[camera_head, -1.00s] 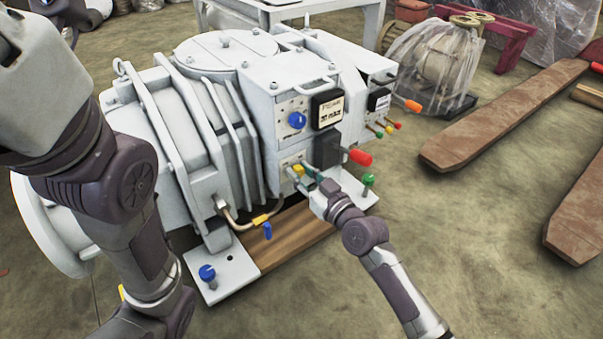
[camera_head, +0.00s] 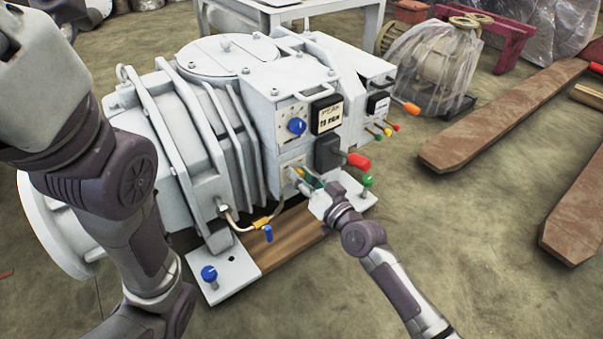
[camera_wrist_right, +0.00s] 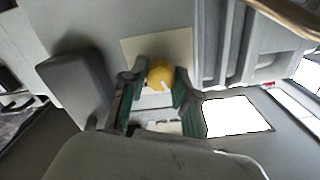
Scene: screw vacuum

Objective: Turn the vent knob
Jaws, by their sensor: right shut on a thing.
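The grey screw vacuum machine (camera_head: 205,130) stands on the floor on wooden and white base pieces. A round yellow knob (camera_wrist_right: 160,74) with a white mark sits on a pale plate on its front panel; I take it as the vent knob. My right gripper (camera_head: 303,178) reaches this lower plate from the right. In the right wrist view its two green-lined fingers (camera_wrist_right: 154,91) stand on either side of the knob and are shut on it. In the head view the gripper mostly hides the knob. My left arm crosses the left side; its gripper is not in view.
A blue knob (camera_head: 297,126) sits above, beside a black labelled box (camera_head: 327,114). A red-ended handle (camera_head: 357,161) and a green knob (camera_head: 366,181) are close to my right gripper. Rusty forks (camera_head: 500,115) lie at the right. The floor in front is clear.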

